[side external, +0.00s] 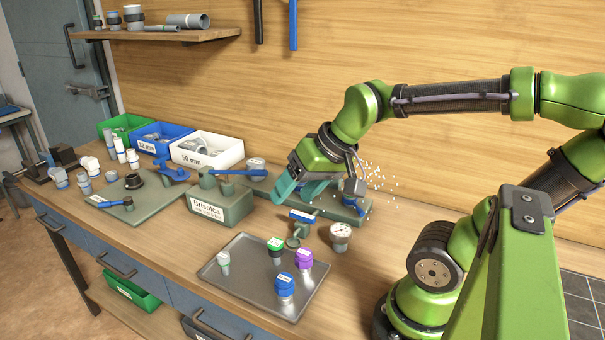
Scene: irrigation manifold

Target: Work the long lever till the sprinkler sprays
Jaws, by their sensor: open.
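A long blue lever (238,172) lies nearly level on top of a grey-green block (222,208) with a printed label. My gripper (299,190), with teal fingers, is open to the right of that lever, low over a long grey-green base (335,206). It hides part of this base, and I cannot tell whether the fingers touch anything. A blue and grey fitting (353,188) stands at the base's right end. White droplets (378,180) scatter in the air around and above it, so a spray shows there. I cannot clearly make out the sprinkler's head.
A metal tray (237,291) with several capped fittings lies in front. A small blue-handled valve (302,216) and a gauge (340,236) stand between tray and base. Bins, including a white one (225,152), line the back left. Bare bench shows right of the gauge.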

